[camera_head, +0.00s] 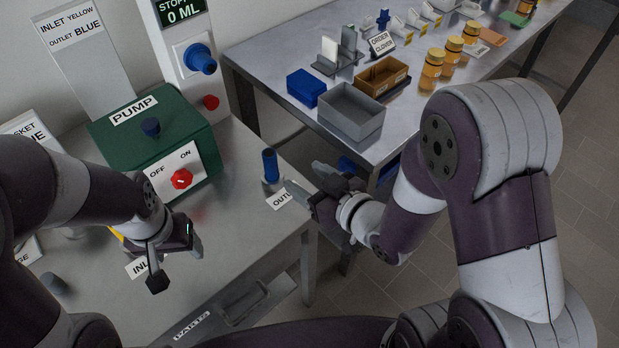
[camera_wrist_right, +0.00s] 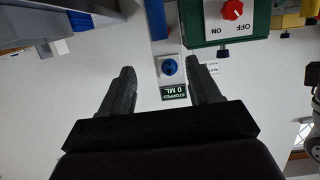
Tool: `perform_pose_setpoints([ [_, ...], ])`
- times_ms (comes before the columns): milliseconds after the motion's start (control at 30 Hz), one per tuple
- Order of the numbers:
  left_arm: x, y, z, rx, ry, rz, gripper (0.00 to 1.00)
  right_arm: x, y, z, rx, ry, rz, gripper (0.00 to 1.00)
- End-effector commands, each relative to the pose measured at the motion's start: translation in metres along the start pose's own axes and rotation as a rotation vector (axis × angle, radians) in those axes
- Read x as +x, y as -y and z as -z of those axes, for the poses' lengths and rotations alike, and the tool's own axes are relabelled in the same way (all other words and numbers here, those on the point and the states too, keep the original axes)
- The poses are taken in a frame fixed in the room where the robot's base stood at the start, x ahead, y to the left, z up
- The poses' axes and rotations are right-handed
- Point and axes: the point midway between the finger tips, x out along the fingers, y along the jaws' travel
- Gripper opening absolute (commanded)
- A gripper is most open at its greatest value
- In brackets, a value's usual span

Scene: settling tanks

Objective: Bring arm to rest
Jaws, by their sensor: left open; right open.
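My left gripper (camera_head: 176,262) hangs over the near edge of the pump table, above the partly hidden inlet label (camera_head: 138,267). Its fingers are apart and nothing shows between them. My right gripper (camera_head: 322,182) is in the gap between the pump table and the steel bench, beside the blue-topped outlet fitting (camera_head: 270,166). In the right wrist view its two fingers (camera_wrist_right: 160,90) are spread wide with nothing held between them. My right arm is bent at the elbow on the right of the head view.
The green pump box (camera_head: 160,150) has a red knob (camera_head: 182,179) with OFF and ON marks. A display panel (camera_head: 182,10) reads STOPPED 0 ML. The steel bench (camera_head: 290,50) holds a grey bin (camera_head: 350,112), a blue box (camera_head: 306,88) and several amber bottles (camera_head: 432,68). Floor shows at right.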

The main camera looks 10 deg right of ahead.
Motion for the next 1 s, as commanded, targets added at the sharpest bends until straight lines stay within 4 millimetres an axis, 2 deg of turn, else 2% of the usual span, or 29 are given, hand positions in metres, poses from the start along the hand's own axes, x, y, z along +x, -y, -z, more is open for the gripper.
perform_pose_setpoints([
  [267, 0.0, 0.0, 0.0, 0.0, 0.0, 0.0, 0.67, 0.0, 0.0, 0.0, 0.0, 0.0, 0.0, 0.62],
  [367, 0.0, 0.0, 0.0, 0.0, 0.0, 0.0, 0.67, 0.0, -0.001, -0.013, -0.001, 0.065, -0.006, 0.62],
  [467, 0.0, 0.0, 0.0, 0.0, 0.0, 0.0, 0.67, -0.011, -0.012, -0.058, 0.018, 0.309, -0.063, 0.62],
  [500, -0.001, 0.0, 0.0, 0.0, 0.0, 0.0, 0.67, -0.019, -0.021, -0.074, 0.032, 0.434, -0.104, 0.62],
  [567, -0.003, 0.0, 0.0, 0.0, 0.0, 0.0, 0.67, -0.04, -0.035, -0.092, 0.072, 0.631, -0.173, 0.62],
  [633, -0.006, 0.0, 0.001, 0.0, 0.0, 0.0, 0.67, -0.07, -0.044, -0.101, 0.146, 0.841, -0.244, 0.62],
  [733, -0.011, 0.0, 0.001, 0.0, 0.0, 0.0, 0.67, -0.111, -0.043, -0.095, 0.281, 1.075, -0.31, 0.62],
  [800, -0.014, 0.0, 0.002, 0.0, 0.0, 0.0, 0.67, -0.131, -0.037, -0.081, 0.375, 1.174, -0.331, 0.62],
  [867, -0.016, 0.0, 0.002, 0.0, 0.0, 0.0, 0.67, -0.136, -0.036, -0.067, 0.425, 1.192, -0.342, 0.62],
  [1000, -0.018, 0.0, 0.002, 0.0, 0.0, 0.0, 0.67, -0.128, -0.046, -0.049, 0.437, 1.139, -0.362, 0.62],
])
